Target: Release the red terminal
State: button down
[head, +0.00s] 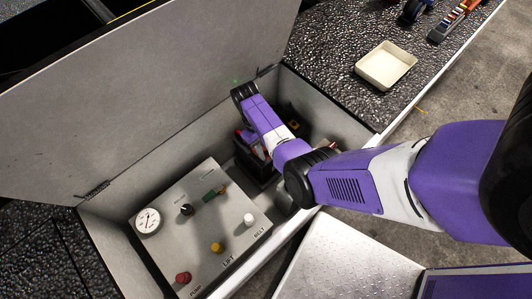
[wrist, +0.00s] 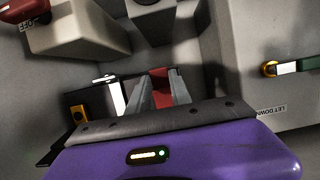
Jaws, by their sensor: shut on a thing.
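In the wrist view the two grey fingers of my gripper (wrist: 161,92) point down into the box and are shut on a red part, the red terminal (wrist: 160,76), which shows between them. Its lower end is hidden by the fingers and my gripper's body. A dark battery-like block (wrist: 92,97) lies beside the fingers, with a pale strip on it. In the head view my arm reaches into the open box, and a bit of red (head: 249,136) shows beside the purple wrist above the dark block (head: 258,170). The fingertips are hidden there.
A control panel (head: 168,221) with a gauge, knobs and a green-handled lever fills the near left of the box. The raised lid (head: 130,95) stands behind. A red OFF switch on a grey housing (wrist: 80,32) is close by. A cream tray (head: 385,66) sits on the deck.

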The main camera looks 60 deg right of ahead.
jog(key=shift+w+r+g, duration=0.15)
jog(key=shift+g, duration=0.25)
jog(key=c, duration=1.2)
grip_release()
jog(key=shift+o, duration=0.2)
